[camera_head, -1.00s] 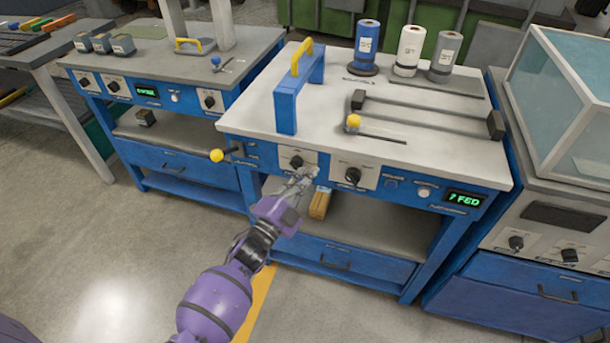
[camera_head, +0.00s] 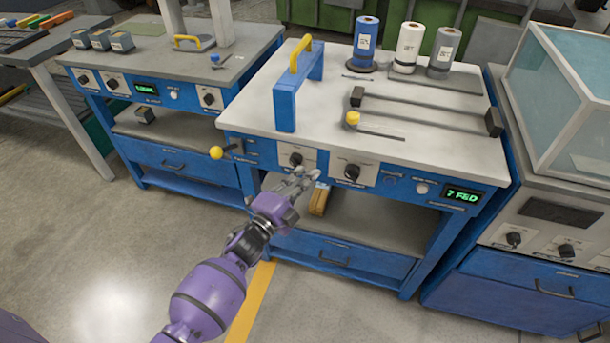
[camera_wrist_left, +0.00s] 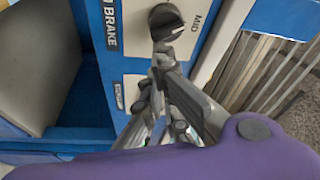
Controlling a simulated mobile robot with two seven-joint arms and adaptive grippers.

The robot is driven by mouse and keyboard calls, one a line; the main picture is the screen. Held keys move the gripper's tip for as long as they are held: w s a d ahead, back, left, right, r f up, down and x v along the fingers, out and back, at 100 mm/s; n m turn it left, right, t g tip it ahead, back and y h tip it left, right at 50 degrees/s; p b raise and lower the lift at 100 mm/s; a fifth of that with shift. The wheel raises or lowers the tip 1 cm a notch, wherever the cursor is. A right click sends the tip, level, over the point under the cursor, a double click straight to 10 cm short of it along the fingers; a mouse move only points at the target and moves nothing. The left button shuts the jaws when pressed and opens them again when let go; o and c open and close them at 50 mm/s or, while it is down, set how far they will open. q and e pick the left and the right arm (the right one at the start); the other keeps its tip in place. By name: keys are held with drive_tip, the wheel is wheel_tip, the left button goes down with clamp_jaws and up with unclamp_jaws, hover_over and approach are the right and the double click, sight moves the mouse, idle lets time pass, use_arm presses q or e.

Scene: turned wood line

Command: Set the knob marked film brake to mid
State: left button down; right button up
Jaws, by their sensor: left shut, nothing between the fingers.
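The film brake knob is a black dial on a pale plate, seen at the top of the left wrist view (camera_wrist_left: 165,17). BRAKE is lettered on one side of it and MID on the other. A light mark on the knob faces roughly towards MID; its exact setting is hard to read. In the head view it appears to be the left knob (camera_head: 295,160) on the middle bench's front. My left gripper (camera_head: 308,174) is shut and empty, just below and right of this knob. In the wrist view its fingertips overlap the knob's edge; I cannot tell whether they touch. My right gripper is not in view.
A second black knob (camera_head: 353,172) sits to the right on the same blue front. A yellow-balled lever (camera_head: 216,153) sticks out at the left. A green display (camera_head: 464,194) is at the right. A wooden block (camera_head: 319,200) lies on the shelf below.

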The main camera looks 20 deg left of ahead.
use_arm(q)
drive_tip(key=shift+a+f+m+g+p, duration=0.1)
drive_tip(key=shift+f+m+g+p, duration=0.25)
drive_tip(key=shift+m, duration=0.7)
drive_tip(key=shift+a+f+m+g+p, duration=0.1)
drive_tip(key=shift+f+m+g, duration=0.3)
drive_tip(key=shift+m, duration=0.65)
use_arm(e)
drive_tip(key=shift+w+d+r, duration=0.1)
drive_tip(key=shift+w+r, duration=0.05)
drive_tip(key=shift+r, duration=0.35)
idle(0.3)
